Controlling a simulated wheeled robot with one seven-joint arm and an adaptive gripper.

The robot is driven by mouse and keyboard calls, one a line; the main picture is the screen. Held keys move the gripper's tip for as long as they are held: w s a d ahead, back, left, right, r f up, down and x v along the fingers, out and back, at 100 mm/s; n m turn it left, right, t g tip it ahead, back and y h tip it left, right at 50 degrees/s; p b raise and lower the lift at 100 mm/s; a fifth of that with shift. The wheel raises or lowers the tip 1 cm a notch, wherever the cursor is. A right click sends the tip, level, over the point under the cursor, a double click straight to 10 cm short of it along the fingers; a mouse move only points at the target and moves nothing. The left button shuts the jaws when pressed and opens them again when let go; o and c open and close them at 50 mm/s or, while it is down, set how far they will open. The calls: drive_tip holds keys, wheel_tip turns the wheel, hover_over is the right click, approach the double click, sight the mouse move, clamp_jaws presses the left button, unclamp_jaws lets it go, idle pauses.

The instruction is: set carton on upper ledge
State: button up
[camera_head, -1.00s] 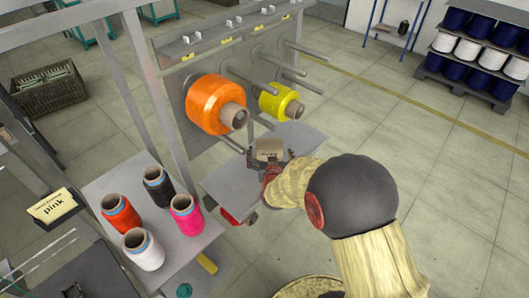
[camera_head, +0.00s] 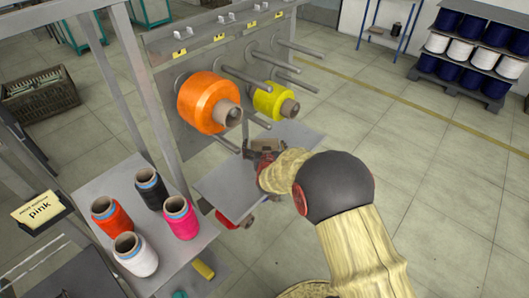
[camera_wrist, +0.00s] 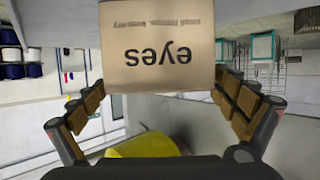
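The carton (camera_head: 267,146) is a small brown box at the far side of a grey ledge (camera_head: 232,196), below the yellow bobbin. In the wrist view the carton (camera_wrist: 160,35) shows a face with the word "eyes" upside down. My gripper (camera_head: 262,155) reaches in from the right; in the wrist view its two padded fingers (camera_wrist: 160,82) flank the carton, tips at its side edges, and look shut on it. The carton's underside is hidden, so I cannot tell whether it touches the ledge.
An orange bobbin (camera_head: 203,100) and a yellow bobbin (camera_head: 270,102) sit on pegs of the grey panel above the ledge, with bare pegs close by. Several thread cones stand on a side shelf (camera_head: 108,180) at left. Open floor (camera_head: 440,190) lies right.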

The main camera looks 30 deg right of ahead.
drive_tip(key=c, duration=1.3)
drive_tip(key=shift+o, duration=0.2)
drive_tip(key=shift+r, duration=0.5)
wheel_tip(320, 180, up, 2)
drive_tip(key=shift+r+p, duration=0.2)
drive_tip(key=shift+p, duration=0.7)
drive_tip(key=s+a+r+p, duration=0.1)
drive_tip(key=s+r+p, duration=0.1)
drive_tip(key=s+r, duration=0.2)
drive_tip(key=s+a+r+p, duration=0.2)
drive_tip(key=s+r, duration=0.3)
drive_tip(key=s, duration=0.4)
drive_tip(key=shift+s+a+r+p, duration=0.3)
drive_tip(key=shift+s+p, duration=0.1)
drive_tip(key=shift+p, duration=0.1)
